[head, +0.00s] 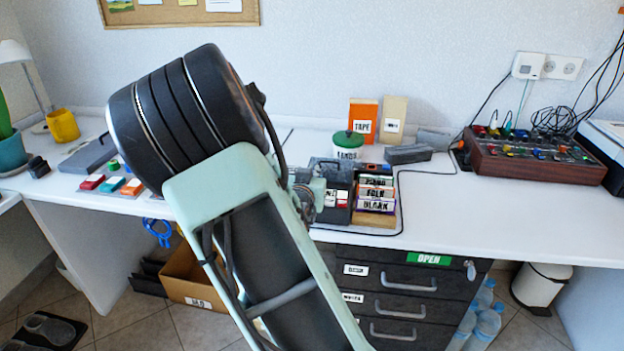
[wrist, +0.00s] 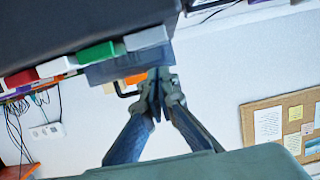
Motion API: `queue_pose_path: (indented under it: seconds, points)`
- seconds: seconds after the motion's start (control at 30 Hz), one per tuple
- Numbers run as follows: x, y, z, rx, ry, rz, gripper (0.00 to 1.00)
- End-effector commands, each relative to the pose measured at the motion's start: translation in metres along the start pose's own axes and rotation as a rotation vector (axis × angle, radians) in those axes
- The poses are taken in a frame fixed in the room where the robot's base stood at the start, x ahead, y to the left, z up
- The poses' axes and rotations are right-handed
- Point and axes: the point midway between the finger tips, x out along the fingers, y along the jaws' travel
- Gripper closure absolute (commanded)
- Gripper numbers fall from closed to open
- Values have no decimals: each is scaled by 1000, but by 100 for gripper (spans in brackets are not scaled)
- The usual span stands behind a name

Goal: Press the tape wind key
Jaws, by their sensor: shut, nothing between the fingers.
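A dark tape machine (head: 340,186) stands on the white counter, partly hidden behind my arm. In the wrist view its dark body (wrist: 90,25) fills the upper left, with a row of coloured keys along its edge: a red key (wrist: 22,79), a white key (wrist: 57,66), a green key (wrist: 97,52) and a grey key (wrist: 146,38). I cannot read which is the tape wind key. My gripper (wrist: 157,80) is shut and empty, its tips close to the grey-key end of the row. Contact cannot be told.
Labelled cassettes (head: 376,192) stand right of the machine. Behind are a green-lidded tub (head: 347,145) and an orange TAPE box (head: 363,119). A mixer (head: 530,155) with cables sits at right. Counter between the cassettes and mixer is mostly clear, apart from a thin cable.

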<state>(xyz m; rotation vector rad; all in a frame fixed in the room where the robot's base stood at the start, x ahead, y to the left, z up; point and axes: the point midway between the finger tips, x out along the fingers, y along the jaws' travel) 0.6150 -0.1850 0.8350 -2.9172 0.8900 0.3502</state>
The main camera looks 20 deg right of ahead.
Motion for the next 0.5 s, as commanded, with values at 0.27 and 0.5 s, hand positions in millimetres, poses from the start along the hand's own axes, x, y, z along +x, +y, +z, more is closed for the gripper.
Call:
queue_pose_path:
  seconds: [0.27, 0.5]
  points:
    - [-58, -1, -11, 4, 5, -3, 100]
    - [-92, 0, -11, 3, 8, -1, 100]
